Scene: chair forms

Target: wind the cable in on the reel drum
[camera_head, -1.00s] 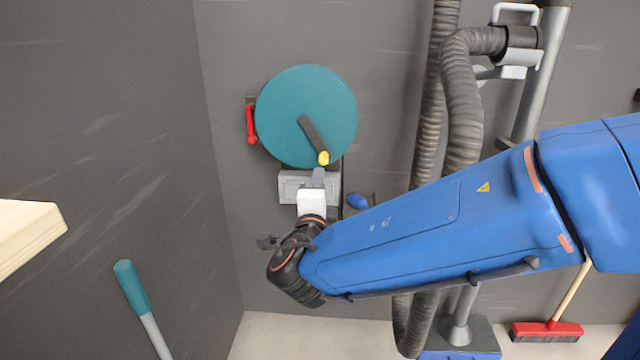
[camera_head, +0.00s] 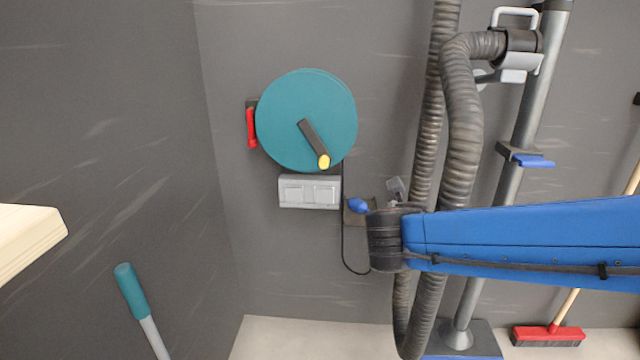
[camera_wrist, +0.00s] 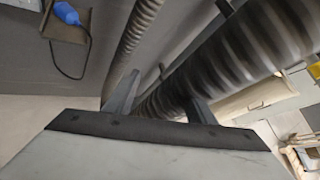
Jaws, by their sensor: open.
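The teal reel drum (camera_head: 290,110) is on the grey wall. Its dark crank arm points down and right to a yellow knob (camera_head: 324,162). A red lever (camera_head: 251,128) sits at the drum's left edge. The black cable (camera_head: 343,240) hangs below the drum's right side and loops toward a blue plug (camera_head: 358,205) at a brown plate; the plug also shows in the wrist view (camera_wrist: 66,13). My gripper (camera_wrist: 165,92) is open, its two fingers apart with no object held between them. In the head view it is mostly hidden behind my wrist, right of the plug and away from the crank.
Ribbed grey hoses (camera_head: 462,120) hang close by my gripper, beside a metal post (camera_head: 525,110). A grey socket box (camera_head: 310,191) is under the drum. A red broom (camera_head: 548,335) stands lower right.

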